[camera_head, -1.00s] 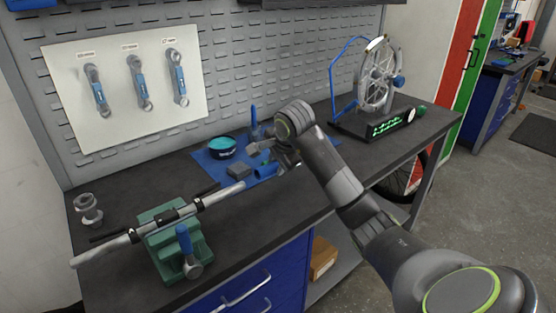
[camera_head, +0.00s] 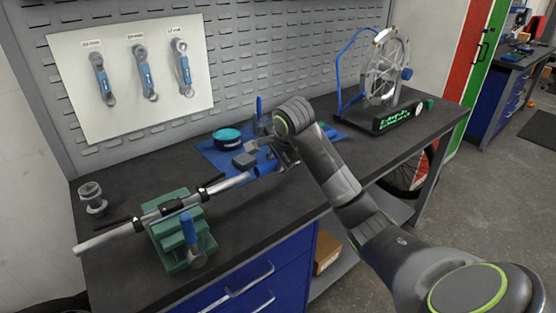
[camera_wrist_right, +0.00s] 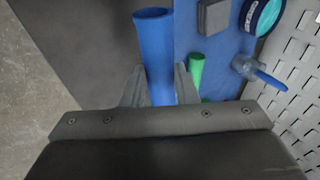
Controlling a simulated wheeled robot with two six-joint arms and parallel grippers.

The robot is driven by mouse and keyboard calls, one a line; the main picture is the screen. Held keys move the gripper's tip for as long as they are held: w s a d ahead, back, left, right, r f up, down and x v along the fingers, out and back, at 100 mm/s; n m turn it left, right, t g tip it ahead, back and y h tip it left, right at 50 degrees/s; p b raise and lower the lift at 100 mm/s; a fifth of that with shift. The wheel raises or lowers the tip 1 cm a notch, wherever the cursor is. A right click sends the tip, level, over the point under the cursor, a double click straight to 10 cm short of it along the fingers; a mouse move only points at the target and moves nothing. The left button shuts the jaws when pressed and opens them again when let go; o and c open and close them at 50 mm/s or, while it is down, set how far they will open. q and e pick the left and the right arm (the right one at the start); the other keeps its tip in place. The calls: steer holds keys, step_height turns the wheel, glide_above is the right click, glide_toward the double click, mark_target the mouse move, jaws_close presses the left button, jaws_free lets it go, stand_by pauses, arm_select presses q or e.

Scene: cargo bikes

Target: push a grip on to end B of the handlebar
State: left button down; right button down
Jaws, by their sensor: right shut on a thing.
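The silver handlebar (camera_head: 130,230) lies across the bench, clamped in a green vise (camera_head: 170,246) with a blue handle. Its right end (camera_head: 244,178) points toward my right gripper (camera_head: 272,160); no letters are readable on either end. My right gripper is shut on a blue tubular grip, which shows clearly between the fingers in the right wrist view (camera_wrist_right: 157,50). The grip's open end faces away from the palm. In the head view the grip is small and partly hidden, near the bar's right end; I cannot tell if they touch. My left gripper is not in view.
A blue mat (camera_head: 212,158) holds a teal-rimmed tin (camera_head: 227,137), a grey block (camera_head: 244,160) and a blue-handled tool (camera_head: 259,108). A green cylinder (camera_wrist_right: 196,72) lies beside the held grip. A wheel stand (camera_head: 385,80) is at the back right. A metal part (camera_head: 92,198) stands at left.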

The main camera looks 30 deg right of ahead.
mark_target(267, 165)
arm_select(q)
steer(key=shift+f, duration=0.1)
arm_select(e)
steer(key=shift+a, duration=0.25)
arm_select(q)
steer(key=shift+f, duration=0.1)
arm_select(e)
steer(key=shift+a, duration=0.5)
arm_select(q)
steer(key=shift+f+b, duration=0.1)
steer(key=shift+b, duration=0.2)
arm_select(e)
steer(key=shift+s+a, duration=0.1)
steer(key=shift+a, duration=0.15)
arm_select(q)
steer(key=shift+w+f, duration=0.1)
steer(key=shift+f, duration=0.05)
arm_select(e)
steer(key=shift+a, duration=0.5)
steer(key=shift+a, duration=0.1)
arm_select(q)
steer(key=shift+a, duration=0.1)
